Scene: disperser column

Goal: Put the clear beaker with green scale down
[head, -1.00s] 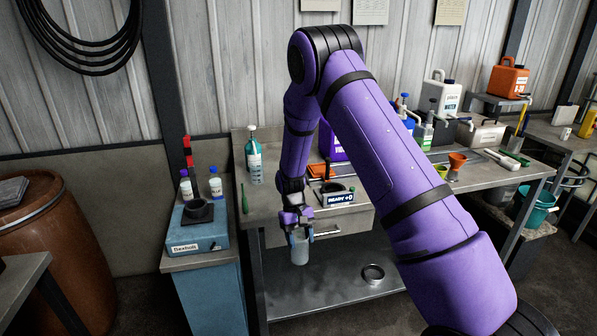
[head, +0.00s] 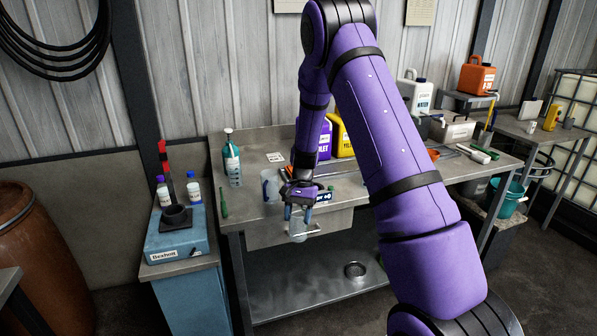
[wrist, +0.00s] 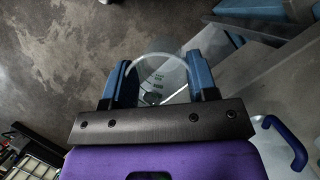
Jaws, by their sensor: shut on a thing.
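My gripper (head: 300,207) is shut on a clear beaker (head: 298,226), held upright in the air in front of the bench's front edge. In the wrist view, the beaker (wrist: 160,72) sits between the two blue fingers (wrist: 158,85), with its round rim and small dark scale marks showing; I cannot tell the scale's colour for sure. The steel bench (head: 247,212) lies behind the gripper. Another clear vessel (head: 268,186) stands on the bench just behind my gripper.
A blue device (head: 180,238) stands on the left cabinet. Purple and yellow jugs (head: 341,138) stand at the back. The front left bench top has some bare room.

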